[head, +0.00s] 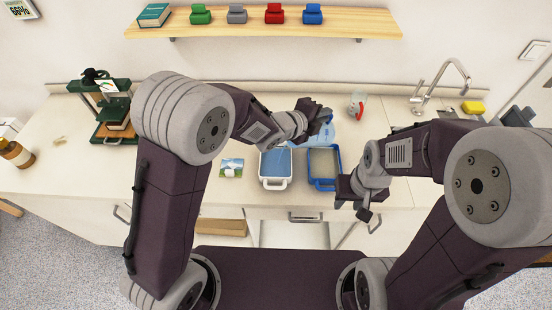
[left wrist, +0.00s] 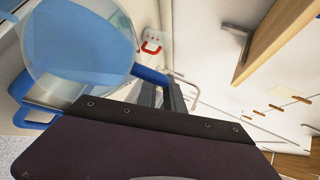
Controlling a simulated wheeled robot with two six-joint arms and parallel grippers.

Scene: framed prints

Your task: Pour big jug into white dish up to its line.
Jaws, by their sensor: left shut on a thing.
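The big jug (left wrist: 75,40) is clear with blue liquid inside and a blue handle (left wrist: 150,75). My left gripper (head: 320,120) is shut on it and holds it behind the dishes; the jug also shows in the head view (head: 325,136). I cannot tell its exact tilt, and no stream is clear. The white dish (head: 275,184) sits on the counter with blue inside; its fill line is too small to make out. My right gripper (head: 362,205) hangs in front, right of the dishes, with its fingers unclear.
A blue dish (head: 324,183) with a greyish inside stands just right of the white dish. A small red-handled jug (head: 357,106) stands behind, near the tap (head: 440,84). A picture card (head: 231,168) lies left. A shelf (head: 345,24) holds colored boxes.

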